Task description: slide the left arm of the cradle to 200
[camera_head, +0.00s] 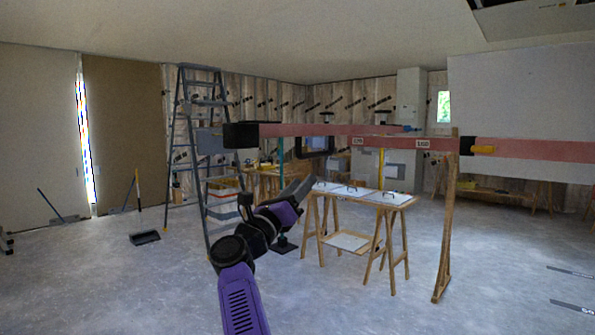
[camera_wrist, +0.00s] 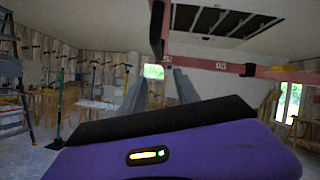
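The cradle's pinkish-red left arm (camera_head: 310,130) runs across the middle of the head view, with a black block (camera_head: 242,134) at its left end. White number labels sit on the red bar; one reads about 150 (camera_head: 358,141) and another about 160 (camera_head: 423,143). A yellow handle or knob (camera_head: 482,150) sits at the wooden upright. The red bar also crosses the upper right of the wrist view (camera_wrist: 205,62). My gripper (camera_head: 300,190) is below the bar, apart from it. In the wrist view, my gripper (camera_wrist: 166,92) has two grey fingers spread apart with nothing between them.
A wooden upright (camera_head: 446,220) stands right of a trestle table (camera_head: 390,198) holding white panels. A stepladder (camera_head: 186,150) stands at the left. A large pale panel (camera_head: 520,110) is at the right. The near concrete floor (camera_head: 340,310) is clear.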

